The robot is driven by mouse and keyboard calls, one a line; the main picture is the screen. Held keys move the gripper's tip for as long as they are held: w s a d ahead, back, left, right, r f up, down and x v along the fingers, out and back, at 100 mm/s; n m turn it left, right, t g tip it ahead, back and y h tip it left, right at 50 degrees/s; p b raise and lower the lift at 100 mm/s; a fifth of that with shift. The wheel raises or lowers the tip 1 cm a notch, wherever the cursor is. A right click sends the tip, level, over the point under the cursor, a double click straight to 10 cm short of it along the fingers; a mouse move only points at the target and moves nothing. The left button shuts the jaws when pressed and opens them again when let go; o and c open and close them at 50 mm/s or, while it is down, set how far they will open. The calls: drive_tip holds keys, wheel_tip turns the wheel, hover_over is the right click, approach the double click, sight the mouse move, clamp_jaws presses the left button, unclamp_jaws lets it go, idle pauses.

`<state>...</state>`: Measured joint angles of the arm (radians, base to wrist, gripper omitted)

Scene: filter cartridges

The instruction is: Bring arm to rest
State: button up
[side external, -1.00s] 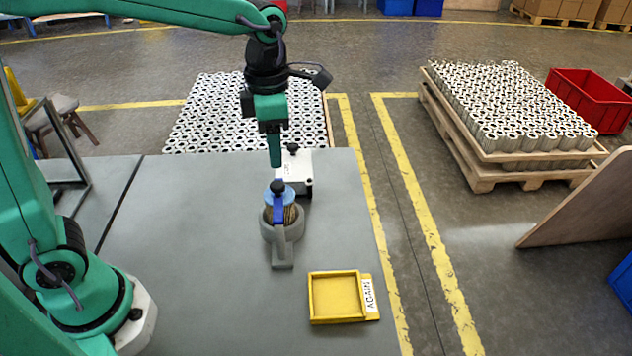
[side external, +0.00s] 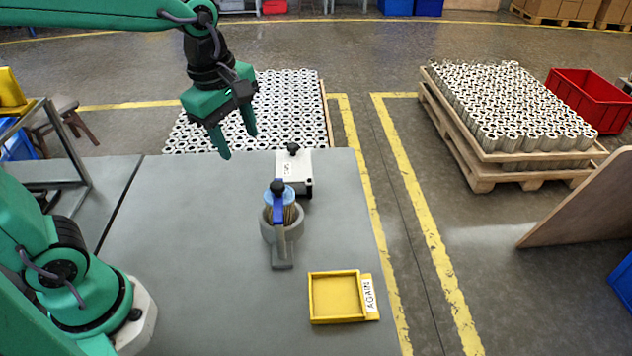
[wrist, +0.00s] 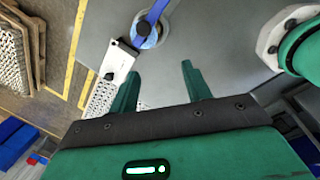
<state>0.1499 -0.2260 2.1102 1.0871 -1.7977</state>
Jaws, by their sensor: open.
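My gripper (side external: 237,143) is open and empty, raised in the air above the far edge of the grey table, left of the white box. In the wrist view my gripper (wrist: 160,82) shows two green fingers apart with nothing between them. A filter cartridge (side external: 287,212) with a light blue top sits in a round grey holder (side external: 272,236) on the table. A blue clamp arm with a black knob (side external: 278,186) lies over its top. In the wrist view the blue top (wrist: 150,38) and clamp show at the top. My gripper is apart from them.
A white box (side external: 293,172) with a black knob stands behind the holder. An empty yellow tray (side external: 346,320) marked AGAIN lies at the table's front right. Many cartridges (side external: 300,105) stand beyond the table's far edge. The table's (side external: 190,240) left and middle are clear.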

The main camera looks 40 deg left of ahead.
drive_tip(key=s+a+m+t, duration=0.3)
drive_tip(key=s+m, duration=0.6)
drive_tip(key=m, duration=0.9)
drive_tip(key=shift+a+f+m+t, duration=0.2)
drive_tip(key=shift+a+m+t, duration=0.15)
drive_tip(key=shift+a, duration=0.55)
